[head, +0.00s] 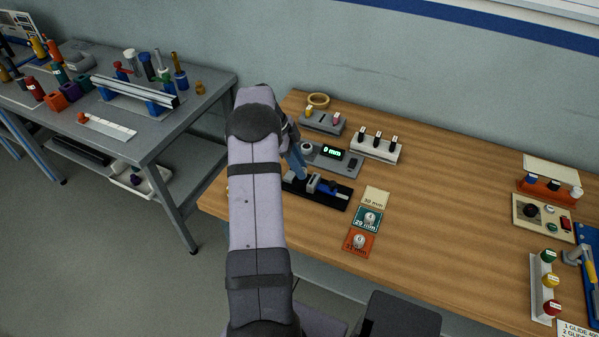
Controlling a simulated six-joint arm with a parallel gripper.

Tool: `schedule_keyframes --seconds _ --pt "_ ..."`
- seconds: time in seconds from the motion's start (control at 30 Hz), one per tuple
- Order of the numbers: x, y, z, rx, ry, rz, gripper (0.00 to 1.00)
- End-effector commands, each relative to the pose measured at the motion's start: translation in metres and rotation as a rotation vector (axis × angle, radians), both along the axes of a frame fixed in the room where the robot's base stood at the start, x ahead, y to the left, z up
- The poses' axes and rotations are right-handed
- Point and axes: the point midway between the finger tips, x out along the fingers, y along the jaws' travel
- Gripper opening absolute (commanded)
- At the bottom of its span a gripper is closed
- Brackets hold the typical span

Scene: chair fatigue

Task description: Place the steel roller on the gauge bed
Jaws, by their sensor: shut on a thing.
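My gripper (301,170) is at the far end of my arm, low over the left part of the black gauge bed (339,201). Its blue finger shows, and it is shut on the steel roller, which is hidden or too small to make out. The bed carries grey blocks and a blue part (327,187). I cannot tell whether the held roller touches the bed. The grey gauge unit (345,168) behind the bed reads 0 mm. Silver pieces stand on the teal card (377,225) marked 29 mm and the orange card (351,250). The cream card (377,196) marked 30 mm is bare.
A white block (385,153) with black-handled pieces and a grey holder (322,124) stand behind the gauge. Right of the cards, the wooden table (450,230) is clear up to the switch box (525,215) and coloured knobs. A cluttered grey bench (205,82) stands left.

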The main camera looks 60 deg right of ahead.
Motion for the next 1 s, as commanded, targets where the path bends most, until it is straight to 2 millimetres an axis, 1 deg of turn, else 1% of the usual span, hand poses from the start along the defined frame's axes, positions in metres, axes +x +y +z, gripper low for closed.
schedule_keyframes --seconds 0.2,0.27,0.67,0.7,0.77,1.0 --pt "-0.001 0.001 -0.024 0.003 0.003 0.001 0.00" --pt "0.000 0.000 -0.028 0.001 0.001 0.001 0.00" --pt "0.000 0.000 -0.034 0.000 0.000 0.001 0.00" --pt "0.000 0.000 -0.034 0.000 0.000 0.001 0.27" --pt "0.000 0.000 -0.033 0.000 0.000 0.001 0.41" --pt "0.000 0.000 -0.033 0.001 0.000 0.001 0.41"
